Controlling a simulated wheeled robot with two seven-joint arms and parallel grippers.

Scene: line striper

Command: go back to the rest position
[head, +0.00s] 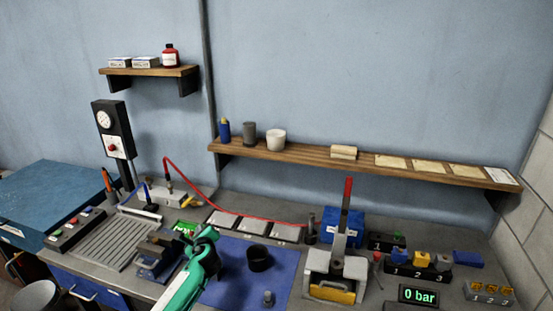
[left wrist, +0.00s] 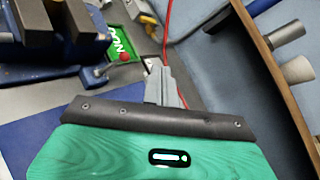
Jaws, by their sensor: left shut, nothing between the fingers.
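My left gripper (head: 207,235) is held over the bench, between the vise and the blue mat in the head view. Its green arm comes in from the bottom edge. In the left wrist view the grey fingers (left wrist: 164,84) are together with nothing between them. The vise (head: 158,252) stands just left of it, and its dark blue body (left wrist: 65,30) is at the upper left of the left wrist view. My right gripper is not in view.
A blue mat (head: 228,286) bears a black cup (head: 258,258). A lever press (head: 338,265) stands to its right. A red hose (head: 245,216) crosses the bench behind the arm. A long wall shelf (head: 310,164) runs above the bench's back.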

